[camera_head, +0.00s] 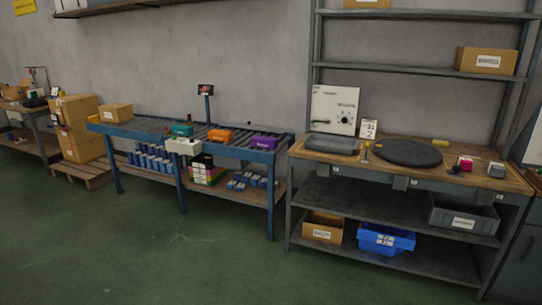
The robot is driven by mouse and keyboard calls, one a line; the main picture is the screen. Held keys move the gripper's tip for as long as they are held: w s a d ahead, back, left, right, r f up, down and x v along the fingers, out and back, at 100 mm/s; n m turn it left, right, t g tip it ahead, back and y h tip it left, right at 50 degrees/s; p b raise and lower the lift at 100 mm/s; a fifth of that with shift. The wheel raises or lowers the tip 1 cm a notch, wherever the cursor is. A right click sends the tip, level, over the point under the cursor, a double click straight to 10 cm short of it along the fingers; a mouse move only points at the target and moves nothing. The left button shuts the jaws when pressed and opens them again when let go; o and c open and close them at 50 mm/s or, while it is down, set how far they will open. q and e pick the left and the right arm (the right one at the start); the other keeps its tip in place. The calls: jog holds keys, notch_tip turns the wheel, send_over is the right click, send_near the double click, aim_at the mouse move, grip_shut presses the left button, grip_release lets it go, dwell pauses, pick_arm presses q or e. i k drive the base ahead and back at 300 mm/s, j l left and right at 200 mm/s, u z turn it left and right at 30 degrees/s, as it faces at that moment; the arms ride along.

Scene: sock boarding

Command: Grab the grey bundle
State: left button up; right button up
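Neither of my grippers is in view. I cannot pick out a grey bundle with certainty. A small grey block (496,169) sits at the right end of the wooden-topped workbench (462,178), beside a pink and white item (465,163). A flat dark grey tray-like object (331,145) lies at the bench's left end. A round dark disc (407,153) lies between them. The objects are small and far off, so their details are unclear.
A blue roller conveyor (140,126) carries teal (181,130), orange (219,135) and purple (264,143) items. Cartons (76,110) stand on a pallet at left. A blue crate (385,238) is on the bench's lower shelf. The green floor (180,260) in front is clear.

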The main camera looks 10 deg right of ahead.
aim_at(496, 168)
jog(key=i+l+z, duration=0.1)
jog(key=i+z, duration=0.8)
jog(key=i+j+z, duration=0.2)
jog(key=i+z, duration=0.25)
jog(key=i+l+z, duration=0.15)
jog(key=i+z, duration=0.2)
jog(key=i, duration=0.3)
jog(key=i+z, duration=0.35)
jog(key=i, duration=0.25)
